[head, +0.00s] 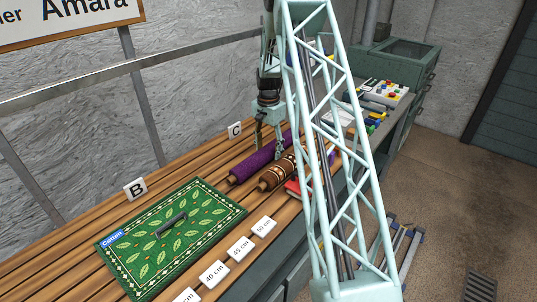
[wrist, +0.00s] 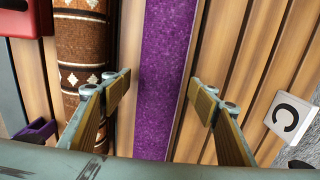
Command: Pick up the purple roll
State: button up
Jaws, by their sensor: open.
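The purple roll (head: 257,162) lies on the wooden slatted bench, beside a brown patterned roll (head: 275,175). My gripper (head: 268,138) is over the purple roll in the head view, pointing down. In the wrist view the purple roll (wrist: 165,70) runs lengthwise between the two open fingers of my gripper (wrist: 160,95), with a gap on each side. The left finger is close to the brown patterned roll (wrist: 82,50). I cannot tell how far the fingertips are above the bench. Part of the purple roll is hidden behind my gripper in the head view.
A green leaf-patterned rug (head: 150,255) with a handle lies at the front left. Signs B (head: 135,188) and C (head: 235,130) stand along the back edge. Length cards (head: 214,274) line the front. A red item (head: 292,187) lies near the brown roll; a control panel (head: 383,92) is farther back.

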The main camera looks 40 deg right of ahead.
aim_at(268, 146)
jog(key=shift+f, duration=0.65)
jog(key=c, duration=1.4)
jog(key=shift+r, duration=0.15)
jog(key=shift+r+p, duration=0.35)
jog(key=shift+r, duration=4.55)
